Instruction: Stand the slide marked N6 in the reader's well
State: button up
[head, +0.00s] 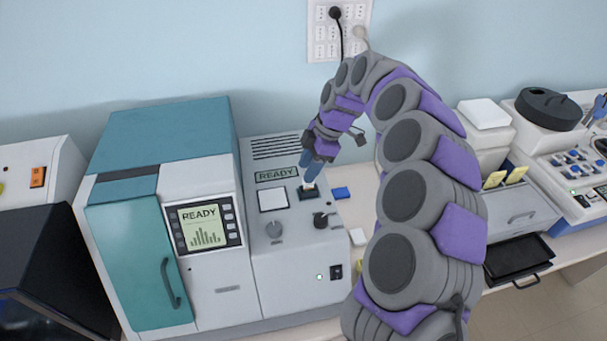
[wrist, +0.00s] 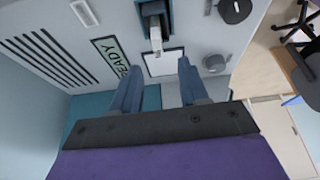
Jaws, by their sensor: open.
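The reader is the grey and teal machine; its grey top panel (head: 262,185) carries a READY label. Its dark well (head: 308,193) is in that panel and shows at the top of the wrist view (wrist: 153,8). A small pale slide (wrist: 156,38) appears to stand in the well, with its free end toward my gripper. Its marking is not readable, so I cannot tell if it is N6. My gripper (wrist: 160,68) is open, its blue fingers apart with nothing between them.
A grey knob (head: 274,229) and a black knob (head: 322,220) stand up from the panel near the well. A small blue block (head: 341,193) lies right of the reader. A black tray (head: 517,260) and yellow-ended pieces (head: 495,180) are farther right.

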jog(key=v, duration=1.3)
jog(key=shift+w+r, duration=0.1)
jog(key=s+d+f+m+h+b, duration=0.1)
jog(key=s+f+m+b, duration=0.2)
jog(key=s, duration=0.7)
jog(key=s+d+f+m+h+b, duration=0.1)
jog(key=s+m+b, duration=0.1)
jog(key=s+m, duration=0.55)
jog(key=s+d+f+m+b, duration=0.1)
jog(key=s+d+f+m, duration=0.2)
jog(key=s+f, duration=0.2)
jog(key=s+d+f+m+h+b, duration=0.1)
jog(key=s+d+f+m+b, duration=0.1)
jog(key=s, duration=0.9)
jog(key=s+d+f+m+h+b, duration=0.1)
jog(key=s+d+f+m+b, duration=0.1)
jog(key=s+d+f+m, duration=0.2)
jog(key=s+f+m, duration=0.2)
jog(key=s+f, duration=0.2)
jog(key=f, duration=0.1)
jog(key=shift+d+g, duration=0.3)
